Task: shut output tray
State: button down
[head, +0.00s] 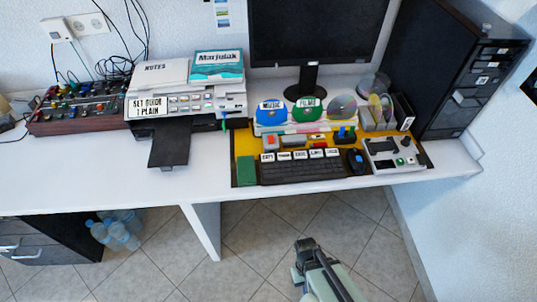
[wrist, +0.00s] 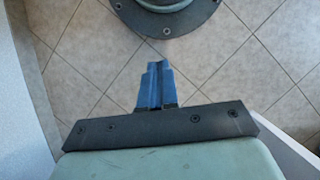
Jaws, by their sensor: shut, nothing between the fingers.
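The output tray (head: 170,146) is a dark flat panel in the head view. It sticks out from the front of the white printer (head: 187,95) and reaches over the white desk towards its front edge. The tray stands extended, open. In the wrist view my gripper (wrist: 156,68) shows its blue fingers together, with nothing between them, above the tiled floor. In the head view part of my arm shows at the lower middle, below the desk edge and well away from the tray. My fingertips cannot be made out there.
A mixer with many knobs (head: 75,108) stands left of the printer. A yellow mat (head: 245,145) with a keyboard (head: 303,168) and a control box (head: 393,153) lies to the right. A monitor (head: 318,35) and dark tower (head: 440,70) stand behind. Bare desk (head: 90,175) lies left of the tray.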

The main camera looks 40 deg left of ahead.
aim_at(166, 169)
jog(key=s+a+r+n+t+y, duration=0.2)
jog(key=s+a+r+n+t, duration=0.3)
jog(key=a, duration=0.6)
jog(key=s+a+r+n+t+y, duration=0.3)
jog(key=s+a+r+n, duration=0.3)
jog(key=s+a, duration=0.3)
jog(key=s+a+r+n+t+y, duration=0.2)
jog(key=s+a+r+n+t, duration=0.3)
jog(key=a, duration=0.7)
jog(key=a+r+n+t+y, duration=0.1)
jog(key=a+r+n+y, duration=0.4)
jog(key=r+n, duration=0.3)
jog(key=a+r+n+t+y, duration=0.2)
jog(key=a+r+n+y, duration=0.25)
jog(key=r+n, duration=0.35)
jog(key=w+a+n, duration=0.1)
jog(key=w+a, duration=0.4)
jog(key=w+a+n, duration=0.1)
jog(key=w+a, duration=0.4)
jog(key=shift+w+a+r+n, duration=0.1)
jog(key=shift+w+n, duration=0.05)
jog(key=shift+n, duration=0.25)
